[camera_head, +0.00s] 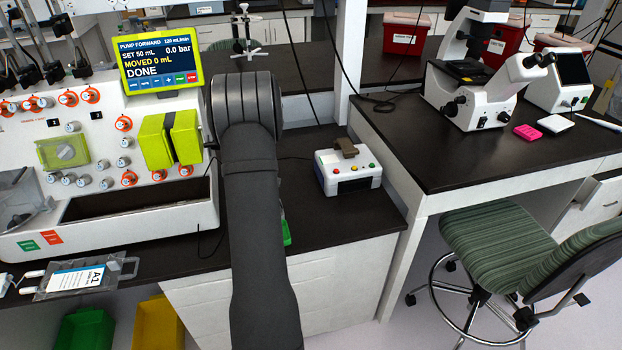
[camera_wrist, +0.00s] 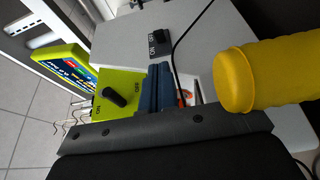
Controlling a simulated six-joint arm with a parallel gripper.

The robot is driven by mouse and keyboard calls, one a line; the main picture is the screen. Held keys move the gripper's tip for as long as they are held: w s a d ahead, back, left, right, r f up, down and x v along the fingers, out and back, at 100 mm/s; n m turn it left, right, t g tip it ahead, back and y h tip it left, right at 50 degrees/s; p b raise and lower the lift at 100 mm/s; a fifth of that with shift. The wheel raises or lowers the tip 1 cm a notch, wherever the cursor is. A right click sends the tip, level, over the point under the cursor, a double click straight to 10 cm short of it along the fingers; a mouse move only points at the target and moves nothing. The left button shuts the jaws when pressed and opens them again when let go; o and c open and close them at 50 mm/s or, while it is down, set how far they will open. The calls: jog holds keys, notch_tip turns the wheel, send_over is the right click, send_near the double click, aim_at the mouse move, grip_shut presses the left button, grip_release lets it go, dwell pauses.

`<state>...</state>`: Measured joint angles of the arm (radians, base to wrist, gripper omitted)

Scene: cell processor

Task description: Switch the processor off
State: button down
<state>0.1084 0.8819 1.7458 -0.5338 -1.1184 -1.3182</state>
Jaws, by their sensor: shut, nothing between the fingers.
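The processor (camera_head: 110,222) stands at the left in the head view. In the wrist view, a black knob (camera_wrist: 114,97) sits on a yellow-green plate marked ON and OFF. A smaller black switch (camera_wrist: 161,36), also marked ON and OFF, is on the grey panel farther up. I cannot tell for sure which mark either points at. My gripper (camera_wrist: 160,68) is shut and empty, its fingers just right of the knob. In the head view my arm hides it.
A yellow cylinder (camera_wrist: 250,82) is close on the right in the wrist view, and a black cable (camera_wrist: 180,50) runs beside the fingers. In the head view, a small white box with coloured buttons (camera_head: 347,172) stands on the bench right of my arm.

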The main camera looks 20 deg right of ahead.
jog(key=v, duration=1.2)
jog(key=w+d+f+m+g+h, duration=0.1)
jog(key=d+m+h, duration=0.3)
jog(key=d, duration=0.5)
jog(key=w+d+f+m+g+h, duration=0.2)
jog(key=d+m+h, duration=0.3)
jog(key=d, duration=0.4)
jog(key=shift+w+d+h, duration=0.2)
jog(key=shift+d+h, duration=0.1)
jog(key=shift+h, duration=0.6)
jog(key=s+a+r+n+t+y, duration=0.1)
jog(key=a+n+y, duration=0.6)
jog(key=a, duration=0.7)
jog(key=shift+a+r+t+y, duration=0.45)
jog(key=shift+r+t, duration=0.25)
jog(key=shift+t, duration=0.4)
jog(key=shift+d, duration=0.1)
